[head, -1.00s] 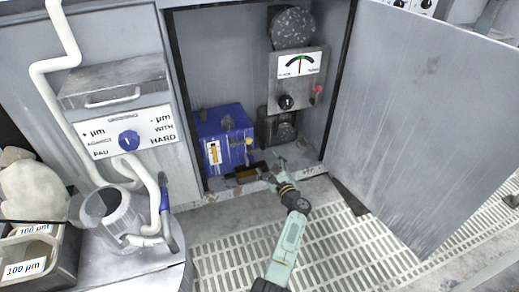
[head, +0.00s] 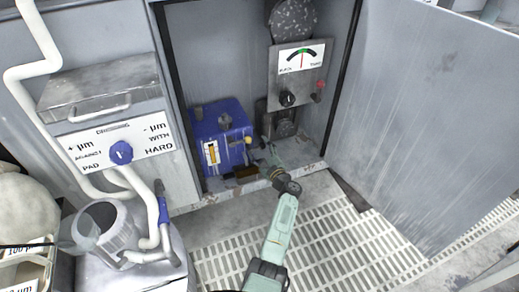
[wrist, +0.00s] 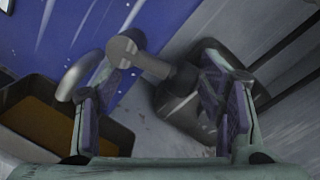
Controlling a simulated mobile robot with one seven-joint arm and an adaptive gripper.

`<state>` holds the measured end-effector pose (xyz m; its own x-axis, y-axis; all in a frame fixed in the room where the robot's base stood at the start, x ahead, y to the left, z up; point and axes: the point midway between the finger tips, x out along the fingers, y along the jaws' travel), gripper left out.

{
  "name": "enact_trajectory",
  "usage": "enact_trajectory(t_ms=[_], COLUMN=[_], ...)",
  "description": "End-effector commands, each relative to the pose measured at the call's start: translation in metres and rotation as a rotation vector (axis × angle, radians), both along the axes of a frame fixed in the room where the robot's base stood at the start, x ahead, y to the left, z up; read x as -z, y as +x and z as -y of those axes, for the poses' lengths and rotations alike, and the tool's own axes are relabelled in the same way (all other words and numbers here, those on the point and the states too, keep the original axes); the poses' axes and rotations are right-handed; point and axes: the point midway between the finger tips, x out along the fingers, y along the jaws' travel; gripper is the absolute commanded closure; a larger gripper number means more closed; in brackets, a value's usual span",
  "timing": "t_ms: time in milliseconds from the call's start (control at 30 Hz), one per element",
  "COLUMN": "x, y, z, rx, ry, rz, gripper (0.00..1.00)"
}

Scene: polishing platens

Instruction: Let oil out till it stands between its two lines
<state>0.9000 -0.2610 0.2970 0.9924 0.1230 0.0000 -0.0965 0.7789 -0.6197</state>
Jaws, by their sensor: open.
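The blue oil tank (head: 222,135) stands at the lower left inside the open cabinet. Its sight gauge (head: 212,153) is a pale strip with orange in it; the oil level against the lines is too small to read. My gripper (head: 259,157) is at the tank's right front side. In the wrist view, my gripper (wrist: 157,100) is open, with a finger on each side of a grey tap-like fitting (wrist: 140,57) by the blue wall. I cannot tell whether the fingers touch it. A dark tray (wrist: 45,122) with brown liquid lies at left below it.
A grey panel with a dial gauge (head: 301,58) and knobs hangs right of the tank. The cabinet door (head: 425,120) stands open at right. A grey cylindrical container (head: 103,222) and pipes are at left. The grated floor (head: 340,245) in front is clear.

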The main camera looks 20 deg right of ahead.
Motion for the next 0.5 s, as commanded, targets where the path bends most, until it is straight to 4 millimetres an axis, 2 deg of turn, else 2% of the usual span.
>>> enact_trajectory(t_ms=[67,500], x=[-0.0001,0.0015], y=[0.0001,0.0002], z=[-0.0001,-0.0027], rx=[0.0,-0.005], ry=[0.0,-0.001], rz=[0.0,-0.003], gripper=[0.45,0.75])
